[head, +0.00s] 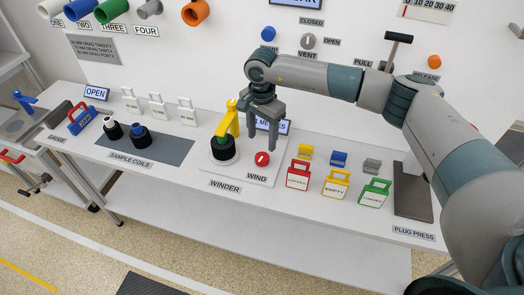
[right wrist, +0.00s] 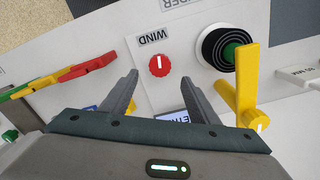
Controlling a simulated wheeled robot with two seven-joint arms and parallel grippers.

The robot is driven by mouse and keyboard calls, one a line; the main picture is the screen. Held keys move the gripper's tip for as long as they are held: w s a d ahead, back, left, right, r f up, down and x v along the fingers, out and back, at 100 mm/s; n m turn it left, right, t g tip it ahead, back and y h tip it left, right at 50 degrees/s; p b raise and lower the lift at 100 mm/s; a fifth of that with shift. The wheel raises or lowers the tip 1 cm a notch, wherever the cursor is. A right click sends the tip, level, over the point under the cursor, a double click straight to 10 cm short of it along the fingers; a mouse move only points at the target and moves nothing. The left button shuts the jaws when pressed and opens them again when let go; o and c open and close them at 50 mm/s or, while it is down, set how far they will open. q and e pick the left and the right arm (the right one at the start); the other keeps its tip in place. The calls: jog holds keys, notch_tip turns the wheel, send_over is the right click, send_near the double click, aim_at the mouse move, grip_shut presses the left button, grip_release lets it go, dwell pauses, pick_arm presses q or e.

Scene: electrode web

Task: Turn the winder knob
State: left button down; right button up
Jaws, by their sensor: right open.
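The winder knob is a round red knob (head: 262,159) with a white pointer line, on the white winder plate (head: 236,176) above the WIND label. In the right wrist view the knob (right wrist: 159,66) lies ahead of the fingers, apart from them. Beside it stands the winder's black spool with a green centre (head: 222,148) and a yellow arm (head: 230,120). My right gripper (head: 263,140) is open and empty, pointing down above and behind the knob; it also shows in the right wrist view (right wrist: 158,88). A small METRES display (head: 272,126) is partly hidden by the gripper. My left gripper is not in view.
Red (head: 298,176), yellow (head: 336,184) and green (head: 374,193) tags stand to the knob's right. Farther right is the plug press (head: 412,195). Black sample coils (head: 139,138) sit on a grey mat at left.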

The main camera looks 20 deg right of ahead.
aim_at(262, 157)
notch_tip(262, 157, down, 9)
jog(key=shift+r+p, duration=0.15)
jog(key=shift+p, duration=1.1)
jog(key=c, duration=1)
